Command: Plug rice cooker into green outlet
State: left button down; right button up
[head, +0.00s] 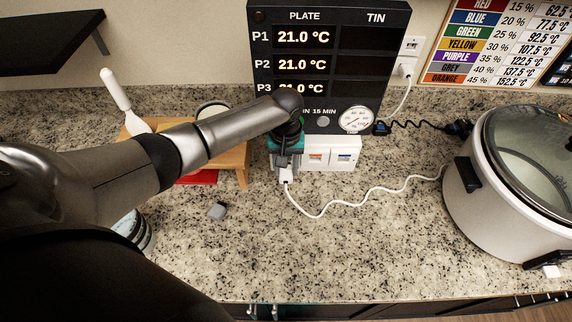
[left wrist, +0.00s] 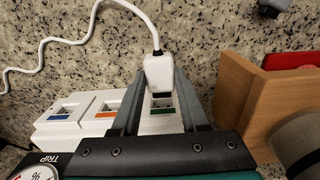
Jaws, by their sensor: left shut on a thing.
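The large white rice cooker (head: 495,185) with a glass lid stands at the right of the counter. A white cord (head: 345,208) runs from it to a white plug (head: 287,175). My left gripper (head: 285,165) is shut on the plug, which also shows between its fingers in the left wrist view (left wrist: 159,75). The white outlet block (head: 345,141) shows orange and blue outlets in the head view; my gripper hides the green end. In the left wrist view the green outlet (left wrist: 162,109) lies between the fingers, just beyond the plug. I cannot tell whether the prongs touch it.
A black display panel (head: 340,45) stands behind the outlet block. A wooden stand (head: 236,165) is close left of my gripper. A wall outlet (head: 409,46) holds another plug. The counter front is mostly clear.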

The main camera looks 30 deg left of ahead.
pick_arm(q)
jog(key=shift+p, duration=0.5)
dwell(0.9)
jog(key=shift+w, duration=0.15)
dwell(0.6)
jog(key=shift+w+a, duration=0.2)
jog(key=shift+w, duration=0.15)
jog(key=shift+w+a+b, duration=0.25)
jog(key=shift+w+b, duration=0.3)
jog(key=shift+b, duration=0.1)
jog(key=shift+c, duration=1.7)
grip_release()
jog(key=shift+r, duration=0.1)
